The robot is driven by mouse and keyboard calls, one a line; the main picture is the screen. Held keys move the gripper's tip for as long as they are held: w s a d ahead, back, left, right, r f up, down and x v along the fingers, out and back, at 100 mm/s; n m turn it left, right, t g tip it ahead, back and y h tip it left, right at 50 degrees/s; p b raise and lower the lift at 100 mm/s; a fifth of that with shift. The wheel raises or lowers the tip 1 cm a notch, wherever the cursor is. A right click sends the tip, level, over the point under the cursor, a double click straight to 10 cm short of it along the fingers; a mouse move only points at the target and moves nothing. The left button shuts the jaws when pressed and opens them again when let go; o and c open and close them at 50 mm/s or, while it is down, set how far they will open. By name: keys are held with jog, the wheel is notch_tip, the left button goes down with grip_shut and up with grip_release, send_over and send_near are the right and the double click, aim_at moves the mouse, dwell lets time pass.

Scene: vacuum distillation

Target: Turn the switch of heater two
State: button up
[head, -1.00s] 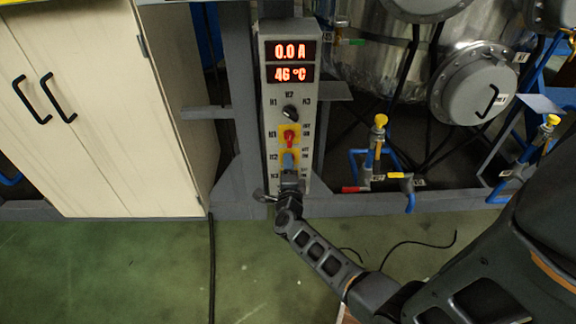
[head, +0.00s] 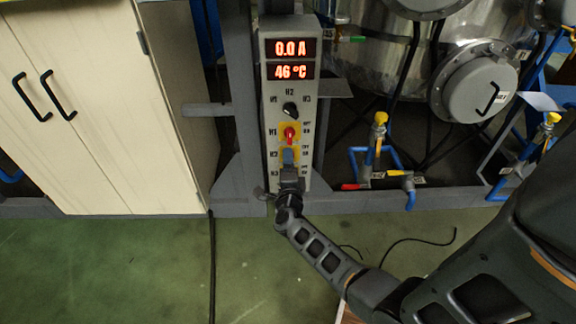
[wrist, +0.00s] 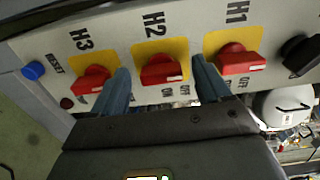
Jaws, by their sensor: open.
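The control panel (head: 270,112) is an upright grey box with red displays reading 0.0 A and 46 °C. In the wrist view, the red H2 switch (wrist: 163,70) sits on a yellow plate between the two blue fingers of my gripper (wrist: 160,92). The fingers are open, one on each side of the knob, with gaps visible. The red H3 switch (wrist: 91,80) is left of the left finger, and the red H1 switch (wrist: 235,59) is right of the right finger. In the head view my gripper (head: 289,157) covers the H2 and H3 switches; the H1 switch (head: 290,134) shows above it.
A black selector knob (wrist: 300,54) lies beyond H1, and a blue button (wrist: 34,71) lies beyond H3. A cream cabinet (head: 100,110) stands left of the panel. Pipes with a yellow-handled valve (head: 380,120) and a steel vessel (head: 375,50) are to the right.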

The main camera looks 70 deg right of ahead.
jog(key=shift+a, duration=0.1)
jog(key=p+v, duration=0.1)
jog(key=v, duration=0.6)
jog(key=shift+a, duration=0.3)
jog(key=shift+s, duration=0.15)
jog(key=s+a+r+n+t+y+p, duration=0.35)
jog(key=a+r+n, duration=0.4)
jog(key=a, duration=0.25)
jog(key=s+a+r+n+t+y+p, duration=0.2)
jog(key=s+a+r+n+t+y, duration=0.4)
jog(key=a+n, duration=0.4)
jog(key=s+a+r+n+y+p, duration=0.1)
jog(key=s+a+r+n+y, duration=0.1)
jog(key=r, duration=0.4)
jog(key=s+a+r+n+g+y+p, duration=0.1)
jog(key=s+a+r+n+y, duration=0.1)
jog(key=s+a+r+n, duration=0.2)
jog(key=s+a+r+n+y+p, duration=0.2)
jog(key=s+a+r+n+y, duration=0.1)
jog(key=r+n, duration=0.4)
notch_tip(320, 180, up, 3)
jog(key=shift+s+a+f+n+g, duration=0.1)
jog(key=shift+s+a+n+g, duration=0.3)
jog(key=shift+a, duration=0.85)
